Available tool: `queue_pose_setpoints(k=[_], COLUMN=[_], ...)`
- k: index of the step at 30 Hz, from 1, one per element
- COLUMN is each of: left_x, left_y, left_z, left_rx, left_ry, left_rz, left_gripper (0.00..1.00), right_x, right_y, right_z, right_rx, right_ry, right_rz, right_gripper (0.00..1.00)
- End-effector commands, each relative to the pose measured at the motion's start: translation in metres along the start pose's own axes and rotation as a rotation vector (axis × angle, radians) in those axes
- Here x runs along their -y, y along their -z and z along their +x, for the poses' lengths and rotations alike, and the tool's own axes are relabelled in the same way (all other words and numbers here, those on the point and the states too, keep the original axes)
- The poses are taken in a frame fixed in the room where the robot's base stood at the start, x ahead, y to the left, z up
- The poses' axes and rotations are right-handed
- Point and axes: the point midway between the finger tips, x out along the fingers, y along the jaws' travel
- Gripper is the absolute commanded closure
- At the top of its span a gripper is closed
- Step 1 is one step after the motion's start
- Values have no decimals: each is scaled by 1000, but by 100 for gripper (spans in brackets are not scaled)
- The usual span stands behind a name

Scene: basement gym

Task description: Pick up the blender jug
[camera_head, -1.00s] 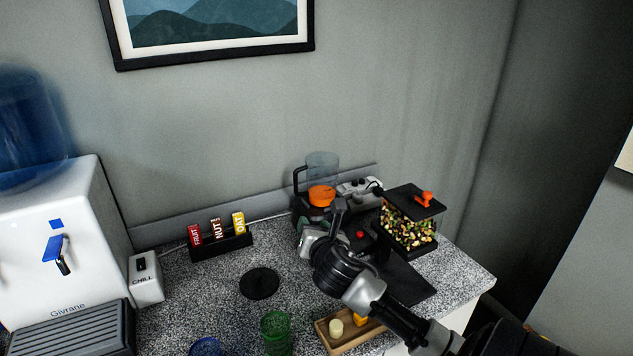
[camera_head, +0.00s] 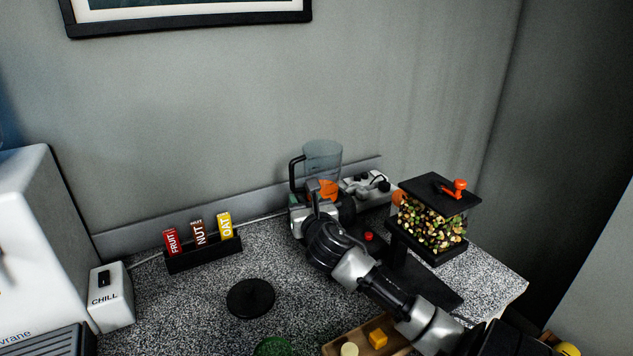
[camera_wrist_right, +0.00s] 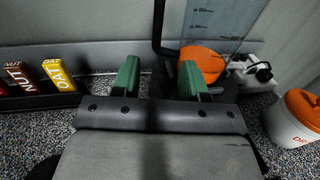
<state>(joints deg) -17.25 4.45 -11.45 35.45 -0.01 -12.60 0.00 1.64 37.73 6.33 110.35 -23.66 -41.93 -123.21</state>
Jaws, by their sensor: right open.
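The blender jug (camera_head: 322,158) is clear, with measuring marks, a black handle and something orange low in it. It stands upright at the back of the counter near the wall. My right gripper (camera_head: 316,196) is open in front of its lower part and hides what is under it. In the right wrist view the jug (camera_wrist_right: 222,22) is at the upper right. Its dark handle shows between the green fingertips of my right gripper (camera_wrist_right: 159,77), apparently just beyond them. I cannot tell whether they touch. My left gripper is not in view.
A nut dispenser (camera_head: 437,222) with an orange knob stands right of the jug. A power strip (camera_head: 366,184) lies behind. A bar holder (camera_head: 204,255) and a black disc (camera_head: 250,298) are left. A wooden tray (camera_head: 335,348) is in front. The counter between holder and jug is clear.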

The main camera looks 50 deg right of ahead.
Motion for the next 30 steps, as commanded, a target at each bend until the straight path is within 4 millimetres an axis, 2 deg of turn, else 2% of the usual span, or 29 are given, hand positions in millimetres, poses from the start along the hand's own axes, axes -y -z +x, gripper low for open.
queue_pose_setpoints(k=[6, 14, 21, 25, 30], left_x=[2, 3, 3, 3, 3], left_y=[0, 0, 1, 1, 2], left_z=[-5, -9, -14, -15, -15], left_rx=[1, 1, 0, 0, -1], left_ry=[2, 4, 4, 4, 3], left_rz=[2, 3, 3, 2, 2], left_gripper=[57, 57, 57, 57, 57], right_x=[0, -2, -4, -4, -4], right_y=[-2, -2, -2, 0, 0], right_z=[36, 56, 89, 98, 99], right_rx=[0, 0, 0, -1, 1], right_ry=[2, 0, 1, 0, -1], right_rz=[5, 7, 5, 4, 2], right_gripper=[56, 56, 56, 56, 56])
